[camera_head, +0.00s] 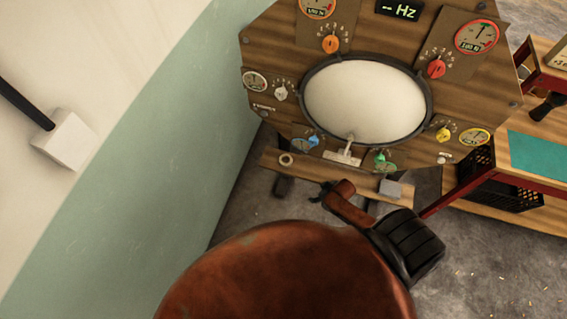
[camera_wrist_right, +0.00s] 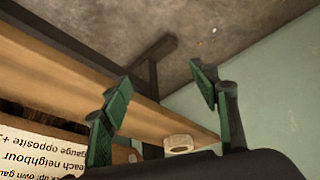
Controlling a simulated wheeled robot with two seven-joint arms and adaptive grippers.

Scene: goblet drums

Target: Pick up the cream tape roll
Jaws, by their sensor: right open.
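The cream tape roll (camera_head: 286,160) lies on a narrow wooden ledge (camera_head: 325,177) below the drum panel, toward its left end. It also shows in the right wrist view (camera_wrist_right: 179,144), low and between my two green fingers but beyond them. My right gripper (camera_head: 323,192) is open and empty. In the head view it is small and dark, in front of the ledge and to the right of the roll. In the right wrist view its fingers (camera_wrist_right: 162,78) stand apart, with no contact with the roll visible. My left gripper is not in view.
A grey block (camera_head: 390,188) sits on the ledge's right part. Above is a wooden panel (camera_head: 290,62) with a round white drumhead (camera_head: 365,95), knobs and gauges. A green-and-white wall (camera_head: 170,150) stands left. A bench with a black crate (camera_head: 495,185) is at right.

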